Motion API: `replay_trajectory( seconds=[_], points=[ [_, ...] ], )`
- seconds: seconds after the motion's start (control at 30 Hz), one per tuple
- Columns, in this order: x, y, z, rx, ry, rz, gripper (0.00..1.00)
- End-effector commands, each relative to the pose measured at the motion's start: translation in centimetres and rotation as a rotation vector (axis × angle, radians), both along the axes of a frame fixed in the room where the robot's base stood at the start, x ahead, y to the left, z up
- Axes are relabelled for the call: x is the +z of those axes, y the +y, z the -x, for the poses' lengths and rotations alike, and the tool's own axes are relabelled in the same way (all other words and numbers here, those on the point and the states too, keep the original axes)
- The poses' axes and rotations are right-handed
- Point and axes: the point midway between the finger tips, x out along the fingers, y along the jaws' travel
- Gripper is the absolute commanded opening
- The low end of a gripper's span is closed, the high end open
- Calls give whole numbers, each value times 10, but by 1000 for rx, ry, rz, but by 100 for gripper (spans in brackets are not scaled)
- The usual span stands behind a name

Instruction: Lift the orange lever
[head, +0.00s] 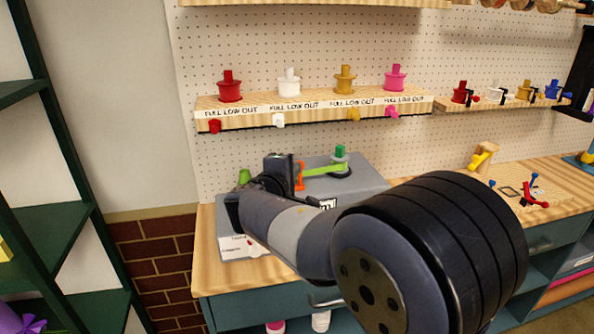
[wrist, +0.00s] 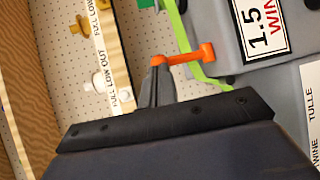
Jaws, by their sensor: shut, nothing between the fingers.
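The orange lever (head: 299,176) stands at the left of a bright green bar (head: 322,170) on a grey box (head: 368,180) on the workbench. In the wrist view the orange lever (wrist: 186,57) lies as a short bar with rounded ends, across the green bar (wrist: 182,35). My gripper (wrist: 157,68) is shut and empty. Its fingertips are at the lever's left end; whether they touch it I cannot tell. In the head view my arm hides part of the box, and my gripper is just left of the lever.
A shelf (head: 320,117) above carries red, white, yellow and pink spools, with coloured knobs on its front. A green peg (head: 340,152) stands at the bar's right end. A board with red and blue handles (head: 527,192) lies right on the bench. Dark green shelving (head: 48,200) stands left.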

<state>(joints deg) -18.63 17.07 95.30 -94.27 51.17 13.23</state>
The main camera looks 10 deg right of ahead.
Motion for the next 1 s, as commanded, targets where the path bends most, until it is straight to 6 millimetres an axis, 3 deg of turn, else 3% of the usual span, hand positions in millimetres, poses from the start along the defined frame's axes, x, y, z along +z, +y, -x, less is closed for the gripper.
replay_trajectory(
  seconds=[0.03, 0.3, 0.63, 1.0],
  points=[
    [12, 0, -3, -2, 38, 0, 0],
    [10, -1, -19, -2, 230, -2, 0],
    [7, 0, -21, -1, 222, 1, 0],
    [22, 0, -21, -2, 221, 1, 0]
  ],
)
